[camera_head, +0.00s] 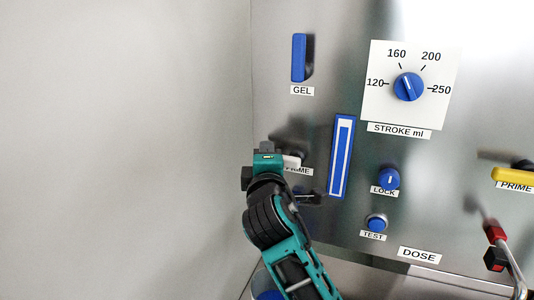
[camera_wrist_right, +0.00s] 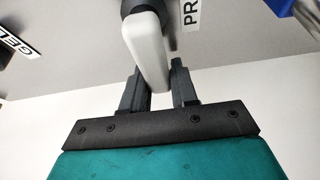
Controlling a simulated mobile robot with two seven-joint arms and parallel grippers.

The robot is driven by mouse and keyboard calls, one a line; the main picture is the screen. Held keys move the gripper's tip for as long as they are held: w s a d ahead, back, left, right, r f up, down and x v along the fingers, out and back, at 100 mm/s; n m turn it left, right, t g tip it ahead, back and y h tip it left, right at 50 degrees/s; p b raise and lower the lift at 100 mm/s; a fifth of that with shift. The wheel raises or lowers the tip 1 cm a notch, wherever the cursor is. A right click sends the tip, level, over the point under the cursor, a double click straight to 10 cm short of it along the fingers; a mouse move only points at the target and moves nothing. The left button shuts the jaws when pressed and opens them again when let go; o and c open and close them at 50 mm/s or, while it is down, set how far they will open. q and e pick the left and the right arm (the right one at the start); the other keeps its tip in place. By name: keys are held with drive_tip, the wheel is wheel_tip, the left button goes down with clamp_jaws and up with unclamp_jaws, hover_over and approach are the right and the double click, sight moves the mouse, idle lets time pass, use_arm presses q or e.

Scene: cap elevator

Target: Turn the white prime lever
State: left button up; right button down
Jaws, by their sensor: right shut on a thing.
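The white prime lever (camera_head: 292,162) shows only in part in the head view, beside the PRIME label on the steel panel. My right gripper hides the rest of it. In the right wrist view the lever (camera_wrist_right: 150,52) comes from a dark round hub and its free end lies between the two black fingers. My right gripper (camera_wrist_right: 158,88) is shut on the lever near that end. In the head view my right gripper (camera_head: 272,168) is in front of the panel's left part. My left gripper is not in view.
Above is the blue GEL lever (camera_head: 298,58); right of my gripper is a blue-framed gauge (camera_head: 341,157). The STROKE dial (camera_head: 408,87), LOCK knob (camera_head: 388,178), TEST button (camera_head: 376,222), yellow PRIME lever (camera_head: 512,176) and red-handled lever (camera_head: 495,233) are further right. The wall at left is bare.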

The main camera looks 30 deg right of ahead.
drive_tip(key=shift+f, duration=0.1)
idle(0.4)
drive_tip(key=c, duration=1)
unclamp_jaws()
drive_tip(key=shift+o, duration=0.2)
